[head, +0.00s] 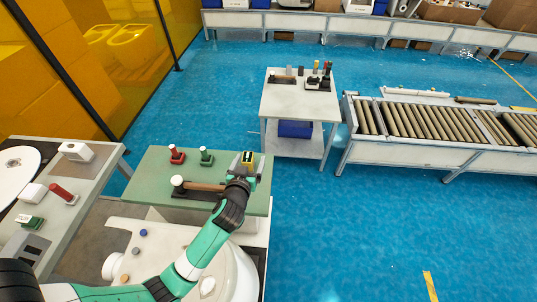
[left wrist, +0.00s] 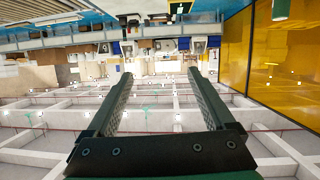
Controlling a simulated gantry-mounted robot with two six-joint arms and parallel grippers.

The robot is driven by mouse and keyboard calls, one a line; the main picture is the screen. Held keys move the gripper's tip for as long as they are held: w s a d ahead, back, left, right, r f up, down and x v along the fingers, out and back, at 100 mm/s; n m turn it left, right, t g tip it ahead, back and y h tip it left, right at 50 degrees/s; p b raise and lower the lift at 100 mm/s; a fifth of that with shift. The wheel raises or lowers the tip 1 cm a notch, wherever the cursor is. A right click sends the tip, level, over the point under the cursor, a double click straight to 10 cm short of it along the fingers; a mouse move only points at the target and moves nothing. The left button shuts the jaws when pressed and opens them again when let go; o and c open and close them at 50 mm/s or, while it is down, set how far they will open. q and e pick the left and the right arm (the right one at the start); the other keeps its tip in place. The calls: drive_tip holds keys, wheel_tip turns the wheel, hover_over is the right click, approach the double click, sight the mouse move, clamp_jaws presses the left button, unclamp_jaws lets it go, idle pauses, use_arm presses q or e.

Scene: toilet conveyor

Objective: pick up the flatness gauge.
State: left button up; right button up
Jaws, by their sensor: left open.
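My left arm reaches over the green-topped table (head: 150,165) in the head view. Its gripper (head: 243,174) is at the table's right side, beside a small yellow and grey item (head: 248,158). In the left wrist view the two dark fingers of the gripper (left wrist: 162,75) are wide apart with nothing between them. A brown bar with a white knob (head: 203,186) lies on a dark base, left of the gripper. Red (head: 176,154) and green (head: 206,157) handled tools stand behind it. I cannot tell which item is the flatness gauge. My right gripper is out of view.
A white toilet (head: 205,270) lies below my arm. A grey side table (head: 75,215) at the left holds white blocks and handled tools. A smaller table (head: 283,103) with tools and a roller conveyor (head: 430,120) stand beyond. The blue floor at right is largely clear.

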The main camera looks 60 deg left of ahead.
use_arm(q)
wheel_tip(320, 180, down, 5)
drive_tip(key=a+b, duration=0.1)
drive_tip(key=g+b, duration=0.1)
drive_tip(key=b, duration=0.1)
approach(248, 159)
drive_tip(key=shift+s+d+f, duration=0.3)
drive_tip(key=shift+s+f, duration=0.2)
drive_tip(key=shift+f, duration=0.25)
drive_tip(key=shift+s+a+f+b, duration=0.15)
drive_tip(key=shift+f+b, duration=0.05)
drive_tip(key=shift+b, duration=0.2)
drive_tip(key=shift+w+a+r, duration=0.15)
drive_tip(key=shift+w+a, duration=0.15)
drive_tip(key=b+x, duration=0.1)
drive_tip(key=x, duration=0.5)
drive_tip(key=b+x, duration=0.2)
drive_tip(key=x, duration=0.2)
drive_tip(key=shift+w+a, duration=0.15)
drive_tip(key=shift+w, duration=0.25)
drive_tip(key=shift+w+a, duration=0.2)
drive_tip(key=shift+a, duration=0.1)
clamp_jaws()
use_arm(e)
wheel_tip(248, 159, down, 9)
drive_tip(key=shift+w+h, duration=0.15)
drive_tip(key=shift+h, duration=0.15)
